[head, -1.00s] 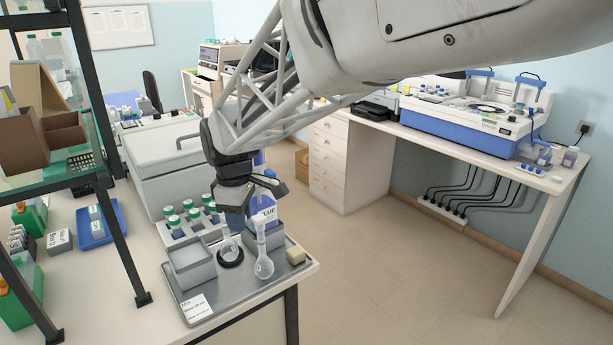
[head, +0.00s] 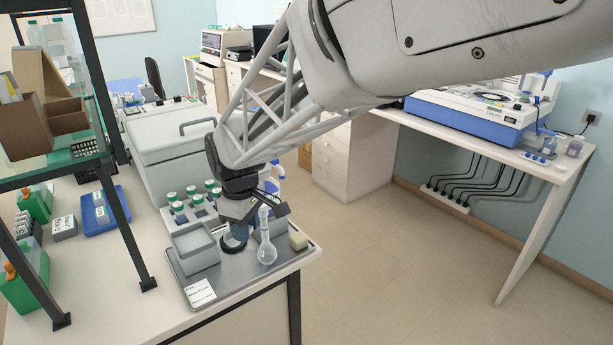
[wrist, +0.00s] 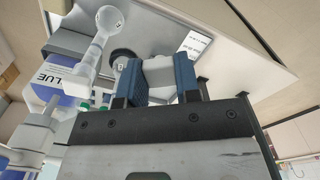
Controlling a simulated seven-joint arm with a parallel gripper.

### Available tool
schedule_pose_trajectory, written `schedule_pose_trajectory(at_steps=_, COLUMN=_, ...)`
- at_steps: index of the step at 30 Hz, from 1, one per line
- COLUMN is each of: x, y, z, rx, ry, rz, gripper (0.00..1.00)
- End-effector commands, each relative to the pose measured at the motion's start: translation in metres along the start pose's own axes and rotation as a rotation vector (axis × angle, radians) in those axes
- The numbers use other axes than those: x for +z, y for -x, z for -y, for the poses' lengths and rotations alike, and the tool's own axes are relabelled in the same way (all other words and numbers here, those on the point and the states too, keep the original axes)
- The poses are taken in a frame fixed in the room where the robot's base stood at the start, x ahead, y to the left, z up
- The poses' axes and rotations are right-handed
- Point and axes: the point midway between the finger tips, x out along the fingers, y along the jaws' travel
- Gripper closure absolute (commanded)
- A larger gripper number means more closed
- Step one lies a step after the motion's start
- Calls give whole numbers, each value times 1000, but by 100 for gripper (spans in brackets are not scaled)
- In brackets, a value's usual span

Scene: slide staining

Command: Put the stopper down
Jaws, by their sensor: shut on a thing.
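My gripper (head: 238,228) is low over the steel tray (head: 235,282), above the dark ring (head: 235,246) and a flask standing in it. In the wrist view its two blue fingers (wrist: 158,82) are a little apart, and a pale grey shape shows between them. The stopper itself cannot be clearly made out; it is mostly hidden at the fingers. A second clear round flask (head: 266,250) with a tall neck stands just right of the gripper; it also shows in the wrist view (wrist: 109,20).
A grey open box (head: 196,252) stands left of the ring, and another is behind the right flask. Green-capped bottles (head: 190,200) stand behind. The tray's front right is bare.

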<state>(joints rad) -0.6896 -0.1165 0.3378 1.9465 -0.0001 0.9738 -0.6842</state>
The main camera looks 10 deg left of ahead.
Motion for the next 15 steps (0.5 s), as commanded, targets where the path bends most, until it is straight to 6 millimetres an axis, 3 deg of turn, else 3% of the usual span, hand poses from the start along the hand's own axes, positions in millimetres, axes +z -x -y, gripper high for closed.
schedule_pose_trajectory(at_steps=9, x=30, y=-68, z=43, rx=-2, ry=-308, rz=3, gripper=91)
schedule_pose_trajectory(at_steps=15, x=48, y=-101, z=66, rx=-1, ry=-475, rz=2, gripper=91)
